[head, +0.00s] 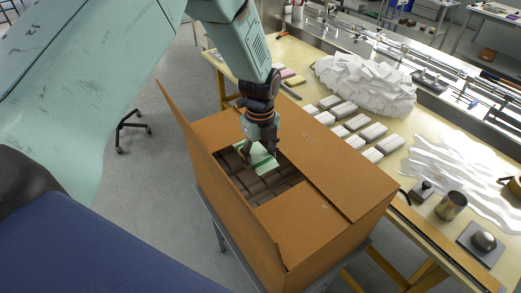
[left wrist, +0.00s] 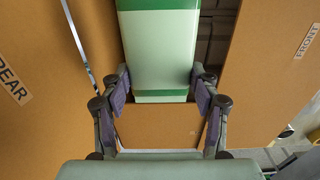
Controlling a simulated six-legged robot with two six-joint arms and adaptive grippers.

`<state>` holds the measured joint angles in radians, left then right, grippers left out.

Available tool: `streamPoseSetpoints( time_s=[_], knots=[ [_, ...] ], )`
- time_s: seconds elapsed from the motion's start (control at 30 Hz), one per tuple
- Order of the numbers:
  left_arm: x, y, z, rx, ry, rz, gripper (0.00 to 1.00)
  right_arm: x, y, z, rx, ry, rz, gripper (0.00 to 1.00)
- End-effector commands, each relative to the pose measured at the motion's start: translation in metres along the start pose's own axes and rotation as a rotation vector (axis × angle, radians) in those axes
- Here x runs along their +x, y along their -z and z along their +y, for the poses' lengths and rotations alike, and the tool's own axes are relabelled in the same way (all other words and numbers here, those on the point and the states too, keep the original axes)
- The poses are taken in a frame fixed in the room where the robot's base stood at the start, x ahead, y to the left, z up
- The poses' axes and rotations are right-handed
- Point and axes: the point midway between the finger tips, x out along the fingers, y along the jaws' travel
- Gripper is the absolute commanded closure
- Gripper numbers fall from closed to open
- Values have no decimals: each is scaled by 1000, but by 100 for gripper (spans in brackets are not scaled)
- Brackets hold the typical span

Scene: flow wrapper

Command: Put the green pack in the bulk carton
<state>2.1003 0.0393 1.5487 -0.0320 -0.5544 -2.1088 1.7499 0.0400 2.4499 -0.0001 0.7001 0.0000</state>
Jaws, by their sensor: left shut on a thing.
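The green pack (left wrist: 158,55) is light green with darker green bands. It sits between the two fingers of my left gripper (left wrist: 160,90), which is shut on it. In the head view the green pack (head: 262,158) shows below my left gripper (head: 258,150), at the opening of the bulk carton (head: 335,165). The carton is brown cardboard with flaps around the opening, and dark brown packs (head: 265,188) lie inside. I cannot tell whether the green pack touches them. My right gripper is not in view.
The carton stands on a grey stand (head: 222,232). Behind it, a yellow table (head: 300,60) carries rows of white packs (head: 370,131), a heap of white wrappers (head: 365,85), a metal cup (head: 451,205) and crumpled film (head: 460,175). A tall carton flap (head: 215,170) rises at the left.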

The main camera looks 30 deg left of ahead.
Motion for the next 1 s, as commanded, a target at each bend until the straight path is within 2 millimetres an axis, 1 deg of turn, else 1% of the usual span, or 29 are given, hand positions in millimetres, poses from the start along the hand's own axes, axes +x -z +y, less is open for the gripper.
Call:
streamPoseSetpoints(
  time_s=[0.03, 0.1, 1.0],
  knots=[
    [7, 0, 0, 0, -1, 1, 53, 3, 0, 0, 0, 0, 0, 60],
    [14, 0, -1, 0, 0, 0, 53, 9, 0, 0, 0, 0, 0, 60],
    [91, -1, -2, 0, -1, 0, 53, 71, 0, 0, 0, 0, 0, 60]
  ],
)
